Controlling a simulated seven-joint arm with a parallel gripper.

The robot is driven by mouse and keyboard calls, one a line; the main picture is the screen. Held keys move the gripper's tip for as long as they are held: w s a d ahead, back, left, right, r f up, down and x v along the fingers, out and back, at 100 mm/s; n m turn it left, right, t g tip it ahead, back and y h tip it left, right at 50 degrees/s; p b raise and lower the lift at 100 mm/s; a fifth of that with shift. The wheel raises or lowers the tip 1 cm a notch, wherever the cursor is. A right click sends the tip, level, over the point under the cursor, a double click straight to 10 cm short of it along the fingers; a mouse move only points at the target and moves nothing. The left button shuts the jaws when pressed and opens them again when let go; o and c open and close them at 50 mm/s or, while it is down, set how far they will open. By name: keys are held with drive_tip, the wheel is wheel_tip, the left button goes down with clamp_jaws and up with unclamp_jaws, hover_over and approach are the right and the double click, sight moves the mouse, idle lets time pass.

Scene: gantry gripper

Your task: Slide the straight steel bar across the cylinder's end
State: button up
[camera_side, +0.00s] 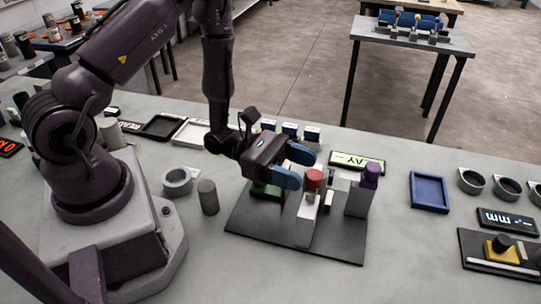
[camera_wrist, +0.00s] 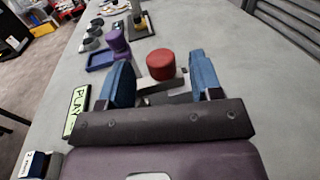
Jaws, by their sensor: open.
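My gripper (camera_side: 290,165) has two blue fingers and hangs level just left of a red round knob (camera_side: 314,178) on an upright grey block. The fingers are apart and hold nothing that I can see. In the wrist view the gripper (camera_wrist: 162,80) has the red knob (camera_wrist: 162,64) ahead, between the lines of its fingers; whether they touch it I cannot tell. A plain grey cylinder (camera_side: 208,197) stands upright on the table, left of the dark base plate. No straight steel bar can be clearly made out; grey metal pieces below the knob are partly hidden by the fingers.
The dark base plate (camera_side: 275,235) also carries a grey post with a purple knob (camera_side: 371,170). A blue tray (camera_side: 430,190), several dark cups and a "PLAY" sign (camera_side: 357,162) stand around.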

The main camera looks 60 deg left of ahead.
sight(314, 174)
drive_tip(key=v, duration=0.7)
drive_tip(key=shift+s+a, duration=0.2)
drive_tip(key=shift+a, duration=0.1)
drive_tip(key=shift+a, duration=0.1)
drive_tip(key=w+a+m+g+h, duration=0.2)
drive_tip(key=w+a+m+g, duration=0.1)
drive_tip(key=w+m+g, duration=0.15)
drive_tip(key=d, duration=0.4)
drive_tip(key=w+d+g, duration=0.1)
drive_tip(key=d, duration=0.3)
drive_tip(key=d+g, duration=0.1)
drive_tip(key=d, duration=0.3)
drive_tip(key=shift+w+d+h, duration=0.1)
drive_tip(key=shift+w+h, duration=0.2)
drive_tip(key=shift+w, duration=0.05)
